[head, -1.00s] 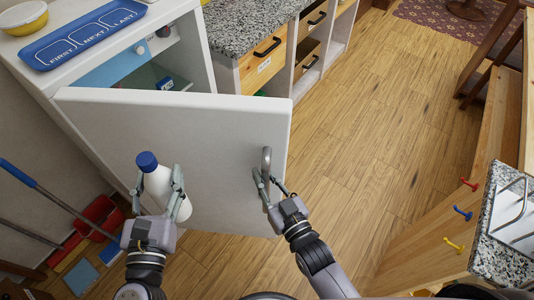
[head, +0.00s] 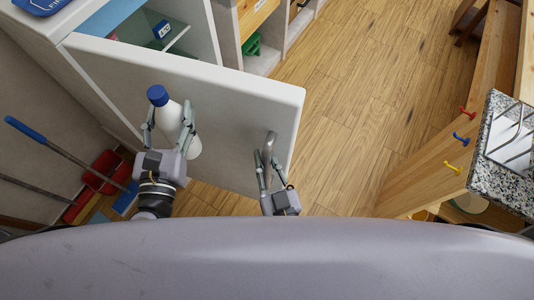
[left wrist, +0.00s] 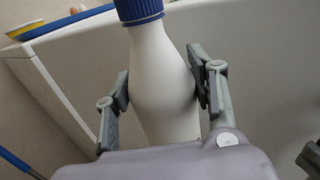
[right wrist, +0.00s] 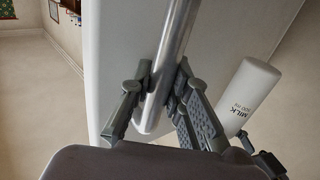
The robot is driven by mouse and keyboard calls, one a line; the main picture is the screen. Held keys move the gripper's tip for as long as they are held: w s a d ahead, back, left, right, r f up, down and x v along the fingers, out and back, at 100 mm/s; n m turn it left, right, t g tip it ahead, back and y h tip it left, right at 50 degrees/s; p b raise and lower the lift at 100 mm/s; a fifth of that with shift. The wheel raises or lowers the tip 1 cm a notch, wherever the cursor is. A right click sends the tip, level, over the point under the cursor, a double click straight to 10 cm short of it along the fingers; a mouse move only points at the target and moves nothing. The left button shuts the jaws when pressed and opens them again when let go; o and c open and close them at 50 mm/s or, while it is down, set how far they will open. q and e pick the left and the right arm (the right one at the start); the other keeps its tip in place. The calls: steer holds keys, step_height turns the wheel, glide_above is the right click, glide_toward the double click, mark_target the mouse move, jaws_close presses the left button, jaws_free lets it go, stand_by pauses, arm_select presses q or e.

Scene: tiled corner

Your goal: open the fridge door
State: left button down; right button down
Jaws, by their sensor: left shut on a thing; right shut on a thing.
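The white fridge door (head: 225,103) stands ajar, and shelves inside the fridge (head: 168,38) show behind it. My right gripper (head: 269,170) is shut on the metal door handle (head: 268,150); the handle (right wrist: 166,70) runs between its fingers in the right wrist view. My left gripper (head: 168,128) is shut on a white milk bottle with a blue cap (head: 168,112), in front of the door. The bottle (left wrist: 163,75) is between both fingers in the left wrist view. Its "MILK" label (right wrist: 251,95) shows in the right wrist view.
A counter with wooden drawers (head: 256,14) stands beyond the fridge. A red dustpan (head: 103,172) and a blue-handled broom (head: 60,150) are at the left wall. A wooden unit with coloured pegs (head: 430,165) stands at the right. The wooden floor between (head: 350,110) is clear.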

steer(key=shift+d, duration=0.1)
steer(key=c, duration=1.5)
jaws_free()
steer(key=shift+s, duration=0.1)
steer(key=v, duration=1.2)
